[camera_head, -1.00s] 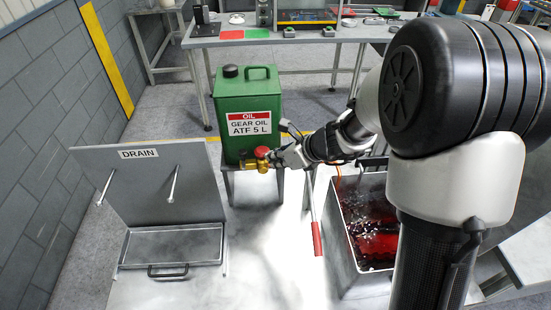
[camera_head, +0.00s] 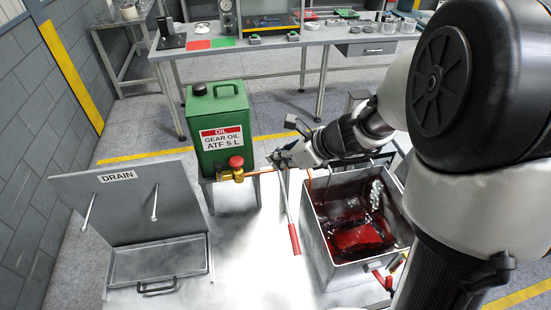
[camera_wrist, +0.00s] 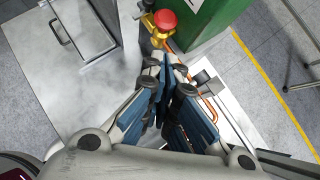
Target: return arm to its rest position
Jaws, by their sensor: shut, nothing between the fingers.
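My gripper (camera_head: 283,158) is shut and empty. In the head view it is just right of the green gear oil can (camera_head: 222,128), near the brass valve with its red knob (camera_head: 236,162). In the wrist view my gripper's fingertips (camera_wrist: 166,60) are together, and the red knob (camera_wrist: 165,20) is just beyond them. A gap to the valve shows in the head view; its exact depth is hard to tell. My arm reaches in from the right.
A metal bin (camera_head: 329,258) with dark red liquid stands below my arm. A red-handled lever (camera_head: 294,239) is beside it. The DRAIN panel (camera_head: 121,205) and tray (camera_head: 158,262) are at left. A workbench (camera_head: 250,48) spans the back. Open floor lies between bench and can.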

